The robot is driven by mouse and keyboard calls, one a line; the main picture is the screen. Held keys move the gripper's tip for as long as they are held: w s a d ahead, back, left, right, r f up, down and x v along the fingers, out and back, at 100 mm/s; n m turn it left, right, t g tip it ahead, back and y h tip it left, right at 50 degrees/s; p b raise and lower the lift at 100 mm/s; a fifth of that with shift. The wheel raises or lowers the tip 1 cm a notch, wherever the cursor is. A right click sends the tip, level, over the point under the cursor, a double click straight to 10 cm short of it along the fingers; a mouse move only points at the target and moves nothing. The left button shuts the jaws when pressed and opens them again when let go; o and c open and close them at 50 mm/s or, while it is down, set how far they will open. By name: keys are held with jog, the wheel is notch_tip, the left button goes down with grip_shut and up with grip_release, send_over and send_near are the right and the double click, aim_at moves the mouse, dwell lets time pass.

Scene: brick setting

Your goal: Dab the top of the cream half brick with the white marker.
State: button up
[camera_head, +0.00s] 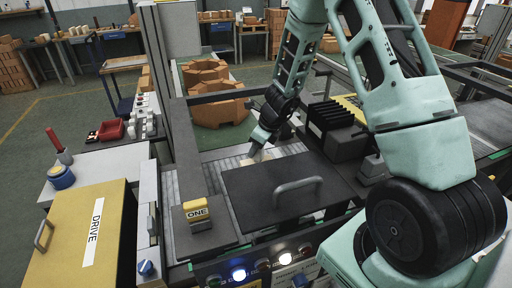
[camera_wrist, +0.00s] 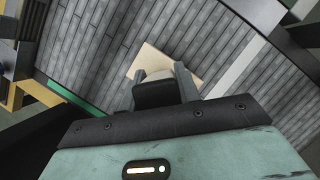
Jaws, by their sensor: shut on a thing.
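The cream half brick (camera_wrist: 147,56) lies on the grey slatted surface in the wrist view, just beyond my fingertips. In the head view only a small pale patch of it (camera_head: 268,156) shows, partly hidden by my gripper and the dark cover. My gripper (camera_wrist: 164,78) is shut on the white marker (camera_wrist: 158,74), whose pale rounded part shows between the fingers and overlaps the brick in the picture. In the head view my gripper (camera_head: 256,149) points down over the slats. I cannot tell whether the marker touches the brick.
A dark cover with a grey handle (camera_head: 298,185) stands in front of my gripper. A yellow block marked ONE (camera_head: 196,209) is to the left. A black finned box (camera_head: 332,128) is close on the right. Orange brick stacks (camera_head: 216,108) stand behind. Slats left of the brick are clear.

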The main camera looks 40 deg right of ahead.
jog(key=shift+f+b, duration=0.55)
jog(key=shift+f, duration=0.05)
dwell(1.6)
jog(key=shift+r, duration=0.1)
notch_tip(320, 180, up, 7)
jog(key=p, duration=0.6)
jog(key=shift+p, duration=0.4)
